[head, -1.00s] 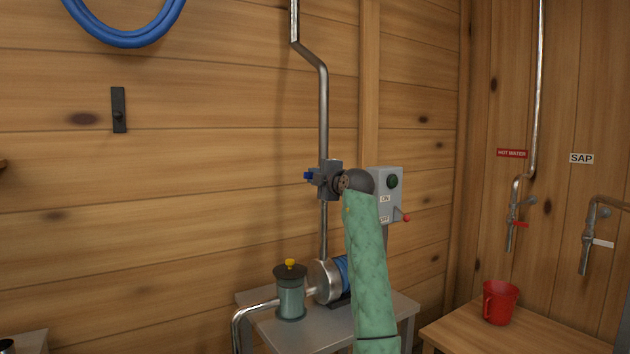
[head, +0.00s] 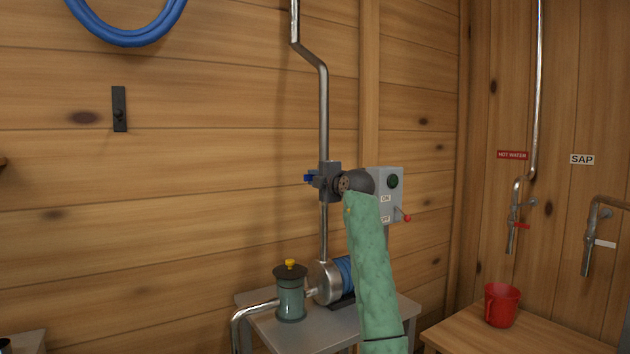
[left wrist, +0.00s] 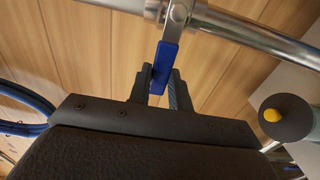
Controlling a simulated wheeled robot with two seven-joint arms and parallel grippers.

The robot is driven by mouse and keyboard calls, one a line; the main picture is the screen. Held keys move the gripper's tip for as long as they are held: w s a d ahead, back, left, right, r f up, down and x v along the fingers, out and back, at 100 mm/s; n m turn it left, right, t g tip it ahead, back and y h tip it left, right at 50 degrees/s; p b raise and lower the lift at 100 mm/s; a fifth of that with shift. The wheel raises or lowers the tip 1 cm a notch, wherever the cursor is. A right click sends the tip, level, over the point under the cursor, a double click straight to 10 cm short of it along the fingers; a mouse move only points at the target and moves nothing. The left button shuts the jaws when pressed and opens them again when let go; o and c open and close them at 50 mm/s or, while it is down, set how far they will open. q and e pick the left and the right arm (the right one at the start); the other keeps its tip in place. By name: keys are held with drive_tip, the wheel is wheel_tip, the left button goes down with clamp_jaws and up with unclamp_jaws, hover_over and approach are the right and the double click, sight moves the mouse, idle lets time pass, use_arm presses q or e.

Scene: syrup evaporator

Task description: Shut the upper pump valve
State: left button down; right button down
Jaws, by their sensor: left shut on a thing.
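The upper pump valve sits on the vertical steel pipe (head: 323,110) above the pump (head: 327,282). Its blue lever (head: 309,177) shows just left of my left gripper (head: 318,180) in the head view. In the left wrist view the blue lever (left wrist: 165,68) stands between the two dark fingers of my left gripper (left wrist: 160,92), which is shut on it. There the lever points away from the pipe (left wrist: 245,28), across its line. The valve body is mostly hidden behind my gripper in the head view. My right gripper is in neither view.
A grey switch box (head: 388,190) with a red lever is close behind my left wrist. A lidded jar (head: 290,293) with a yellow knob stands on the pump table (head: 265,330). A red mug (head: 501,305) is on the wooden bench at right.

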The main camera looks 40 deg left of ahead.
use_arm(q)
drive_tip(key=shift+f, duration=0.15)
drive_tip(key=c, duration=1.3)
unclamp_jaws()
drive_tip(key=v, duration=0.7)
drive_tip(key=shift+s+d, duration=0.15)
drive_tip(key=shift+d, duration=0.2)
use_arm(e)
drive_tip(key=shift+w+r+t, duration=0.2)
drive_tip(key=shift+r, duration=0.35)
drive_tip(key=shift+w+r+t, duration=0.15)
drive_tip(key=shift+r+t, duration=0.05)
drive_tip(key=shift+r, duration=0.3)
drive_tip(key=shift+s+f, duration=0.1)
